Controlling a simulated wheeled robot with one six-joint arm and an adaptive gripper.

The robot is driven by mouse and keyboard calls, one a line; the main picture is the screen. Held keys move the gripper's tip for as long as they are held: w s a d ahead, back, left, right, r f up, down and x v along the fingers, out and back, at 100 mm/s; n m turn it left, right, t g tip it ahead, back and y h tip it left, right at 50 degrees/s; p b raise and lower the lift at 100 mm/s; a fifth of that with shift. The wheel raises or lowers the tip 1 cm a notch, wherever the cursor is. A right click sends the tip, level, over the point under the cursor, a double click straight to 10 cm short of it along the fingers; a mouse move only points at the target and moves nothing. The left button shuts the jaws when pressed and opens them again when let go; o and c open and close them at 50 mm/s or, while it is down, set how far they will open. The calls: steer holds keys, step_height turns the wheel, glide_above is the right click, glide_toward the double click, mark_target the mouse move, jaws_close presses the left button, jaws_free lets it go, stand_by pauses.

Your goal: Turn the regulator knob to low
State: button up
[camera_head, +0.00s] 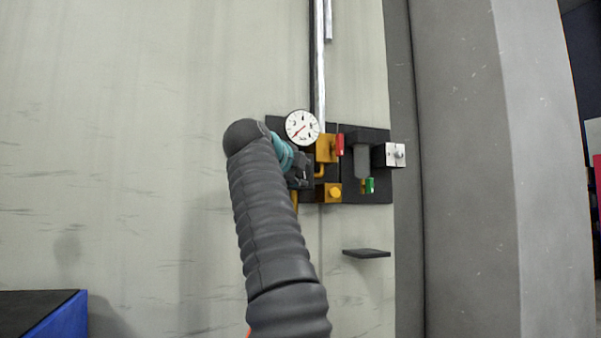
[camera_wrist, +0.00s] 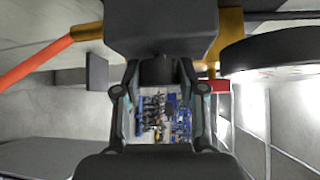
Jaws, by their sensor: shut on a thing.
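The regulator is a brass body (camera_head: 326,149) on a dark wall plate, with a round white gauge (camera_head: 302,127) above its left side. The gauge's red needle points to the lower left. My gripper (camera_head: 299,172) is at the left side of the brass body and hides the knob in the head view. In the wrist view, my gripper (camera_wrist: 157,78) has its two fingers on either side of a dark knob (camera_wrist: 157,69) and is shut on it. The brass body (camera_wrist: 230,48) and the gauge's dark rim (camera_wrist: 282,50) show at right. No knob marking is readable.
A red handle (camera_head: 339,145), a green part (camera_head: 369,185) and a silver box (camera_head: 392,155) sit to the right. A small dark shelf (camera_head: 366,253) juts out below. An orange-red hose (camera_wrist: 40,66) runs at left in the wrist view. The wall at left is bare.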

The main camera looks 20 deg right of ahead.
steer(key=shift+s, duration=0.1)
steer(key=o, duration=1.1)
steer(key=shift+s+r, duration=0.1)
steer(key=shift+o, duration=0.2)
steer(key=v, duration=1.2)
